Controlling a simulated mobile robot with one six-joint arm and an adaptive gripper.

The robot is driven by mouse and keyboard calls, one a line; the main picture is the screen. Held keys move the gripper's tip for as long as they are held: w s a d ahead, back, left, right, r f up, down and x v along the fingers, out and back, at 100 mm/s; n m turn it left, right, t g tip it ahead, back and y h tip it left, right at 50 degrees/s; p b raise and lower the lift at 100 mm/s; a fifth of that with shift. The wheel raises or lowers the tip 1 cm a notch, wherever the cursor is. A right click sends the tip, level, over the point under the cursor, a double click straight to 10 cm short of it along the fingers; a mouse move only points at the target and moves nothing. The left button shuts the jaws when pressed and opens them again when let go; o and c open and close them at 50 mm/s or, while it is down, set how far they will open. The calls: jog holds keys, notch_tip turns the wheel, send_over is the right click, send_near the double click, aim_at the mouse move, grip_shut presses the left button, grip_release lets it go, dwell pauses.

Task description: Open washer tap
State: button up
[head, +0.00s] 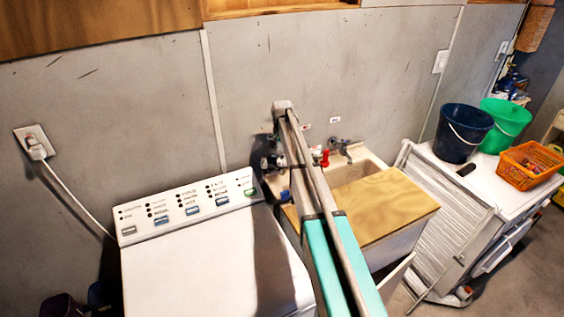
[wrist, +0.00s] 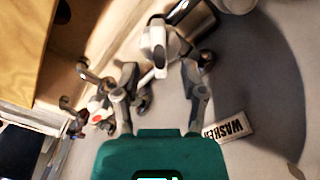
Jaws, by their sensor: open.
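In the wrist view, a WASHER label (wrist: 230,128) is on the grey wall, reading upside down. My gripper (wrist: 160,72) is open, its two fingers spread towards the wall. A pale, light grey tap-like fitting (wrist: 155,42) lies ahead, and its narrow end shows between the fingertips. I cannot tell whether the fingers touch it. Another metal tap with a red part (wrist: 93,113) is beyond the left finger. In the head view, a red tap handle (head: 324,158) shows just right of my arm; my arm hides most of the gripper and the fittings there.
A white washing machine (head: 200,262) stands at left. A sink (head: 375,163) with a wooden board (head: 390,203) across it is under the taps. A drying rack (head: 445,225) leans at right, beside a white appliance with a dark bucket (head: 461,135), green bucket (head: 505,124) and orange basket (head: 528,167).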

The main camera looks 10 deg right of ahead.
aim_at(282, 158)
jog(key=shift+f+b, duration=1.2)
jog(key=shift+f, duration=0.3)
jog(key=shift+c, duration=0.2)
grip_shut()
